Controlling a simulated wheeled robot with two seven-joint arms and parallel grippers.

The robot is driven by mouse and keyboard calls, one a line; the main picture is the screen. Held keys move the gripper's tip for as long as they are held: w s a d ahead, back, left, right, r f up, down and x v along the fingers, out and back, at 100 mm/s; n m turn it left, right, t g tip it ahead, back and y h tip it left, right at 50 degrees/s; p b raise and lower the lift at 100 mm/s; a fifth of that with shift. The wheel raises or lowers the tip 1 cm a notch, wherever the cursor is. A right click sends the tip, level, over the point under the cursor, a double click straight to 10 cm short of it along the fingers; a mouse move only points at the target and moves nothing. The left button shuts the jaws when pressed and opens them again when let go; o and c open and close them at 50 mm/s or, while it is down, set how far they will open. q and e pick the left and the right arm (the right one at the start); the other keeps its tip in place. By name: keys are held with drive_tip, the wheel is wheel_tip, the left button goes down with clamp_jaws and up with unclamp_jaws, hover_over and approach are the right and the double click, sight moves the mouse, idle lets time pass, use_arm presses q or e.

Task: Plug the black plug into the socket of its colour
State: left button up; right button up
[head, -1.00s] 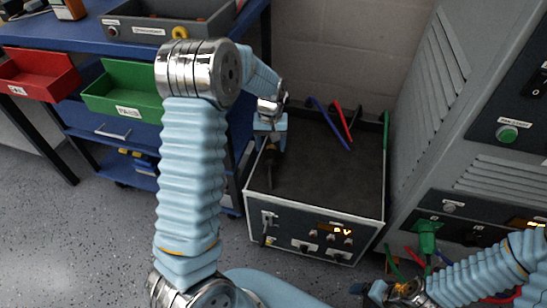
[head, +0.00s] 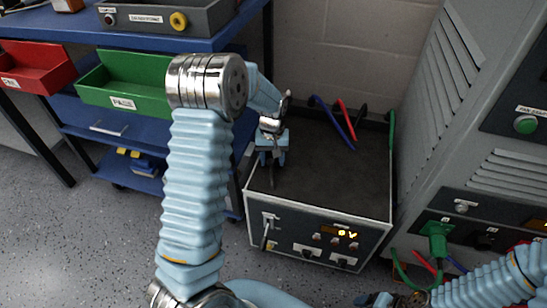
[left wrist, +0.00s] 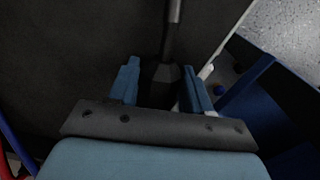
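The black plug (left wrist: 160,85) sits between the two blue fingers of my left gripper (left wrist: 160,92) in the left wrist view, with a dark cable or stem running up from it. A dark socket-like spot (head: 485,240) shows on the right cabinet, beside a plugged-in green plug (head: 437,236).
The box (head: 325,180) has a lit display and a lever on its front. Blue, red and green cables (head: 345,115) lie at its back. A grey cabinet (head: 440,140) stands at right. A blue bench (head: 150,40) with red (head: 40,70) and green bins (head: 125,85) is at left.

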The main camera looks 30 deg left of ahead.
use_arm(q)
drive_tip(key=shift+c, duration=1.4)
drive_tip(key=shift+r+p, duration=2.2)
drive_tip(key=shift+r, duration=0.8)
